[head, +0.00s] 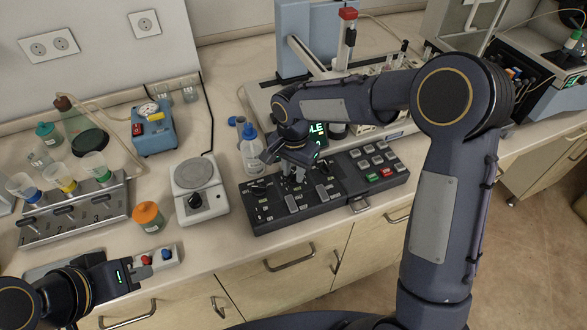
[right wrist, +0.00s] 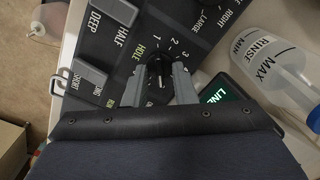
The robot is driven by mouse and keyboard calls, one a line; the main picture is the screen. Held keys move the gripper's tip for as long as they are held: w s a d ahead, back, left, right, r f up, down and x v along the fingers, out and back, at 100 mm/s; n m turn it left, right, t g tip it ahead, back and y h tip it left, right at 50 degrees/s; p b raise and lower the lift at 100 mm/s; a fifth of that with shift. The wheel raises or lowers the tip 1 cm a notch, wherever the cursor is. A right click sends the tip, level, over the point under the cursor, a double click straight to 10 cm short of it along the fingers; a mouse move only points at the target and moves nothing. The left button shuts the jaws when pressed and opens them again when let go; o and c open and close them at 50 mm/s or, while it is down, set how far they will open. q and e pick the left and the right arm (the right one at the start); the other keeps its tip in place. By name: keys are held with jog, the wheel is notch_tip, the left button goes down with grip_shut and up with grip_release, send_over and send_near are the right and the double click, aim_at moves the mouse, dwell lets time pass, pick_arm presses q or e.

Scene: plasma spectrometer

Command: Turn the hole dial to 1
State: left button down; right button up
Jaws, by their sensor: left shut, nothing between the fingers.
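The black hole dial (right wrist: 159,69) shows in the right wrist view on the dark control panel (head: 330,190), beside the word HOLE and the numbers 1, 2 and 3. Which number its pointer faces is hard to tell. My right gripper (right wrist: 159,78) is over the dial, its two grey fingers standing on either side of it with a visible gap between them; firm contact does not show. In the head view my right gripper (head: 292,170) partly hides that area of the panel. My left gripper (head: 128,274) is shut and empty at the lower left.
A wash bottle (head: 251,158) stands close behind the panel. A small lit screen (head: 318,133) is behind it. A white hotplate (head: 198,187) and an orange-capped jar (head: 148,216) stand to the left. A small box with red and blue knobs (head: 157,259) is by my left gripper.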

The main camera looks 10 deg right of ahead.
grip_shut()
